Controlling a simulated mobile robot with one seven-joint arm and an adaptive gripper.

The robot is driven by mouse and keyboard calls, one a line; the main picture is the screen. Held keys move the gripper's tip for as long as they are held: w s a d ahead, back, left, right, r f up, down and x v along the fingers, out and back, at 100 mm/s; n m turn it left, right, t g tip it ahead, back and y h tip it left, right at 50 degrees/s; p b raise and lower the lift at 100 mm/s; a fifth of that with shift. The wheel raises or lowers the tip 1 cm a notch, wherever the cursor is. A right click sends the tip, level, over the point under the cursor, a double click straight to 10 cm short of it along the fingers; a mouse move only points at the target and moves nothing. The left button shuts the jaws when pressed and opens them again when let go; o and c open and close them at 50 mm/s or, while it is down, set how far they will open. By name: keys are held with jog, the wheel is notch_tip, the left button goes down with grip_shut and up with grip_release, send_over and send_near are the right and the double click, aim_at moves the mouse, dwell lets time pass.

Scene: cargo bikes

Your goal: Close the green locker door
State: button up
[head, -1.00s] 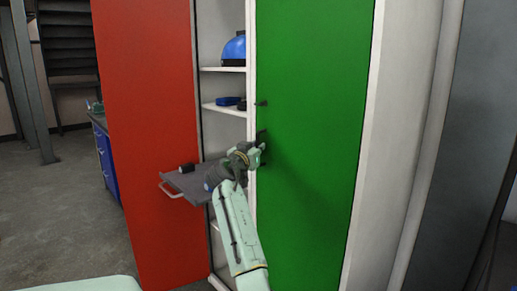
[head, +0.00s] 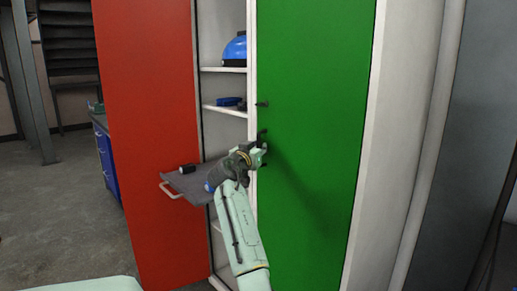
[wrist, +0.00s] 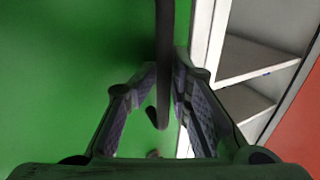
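The green locker door (head: 315,130) stands at the right of the locker in the head view. Its left edge borders the visible shelves, and it fills the left of the wrist view (wrist: 60,80). A dark handle (wrist: 165,40) runs down between my fingers in the wrist view. My gripper (head: 262,147) is at the door's left edge, by the handle, which it partly hides in the head view. In the wrist view my gripper (wrist: 166,88) has its fingers apart on either side of the handle. I cannot tell whether either finger touches it.
A red door (head: 145,130) stands at the left. White shelves (head: 223,108) between the doors hold a blue helmet-like object (head: 234,50) and small blue items. A grey tray (head: 190,181) juts out beside my arm. Open floor (head: 55,210) lies at far left.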

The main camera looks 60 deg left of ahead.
jog(key=shift+d, duration=0.1)
jog(key=shift+s+f, duration=0.1)
jog(key=shift+s, duration=0.15)
jog(key=v, duration=1.1)
jog(key=shift+s+d, duration=0.2)
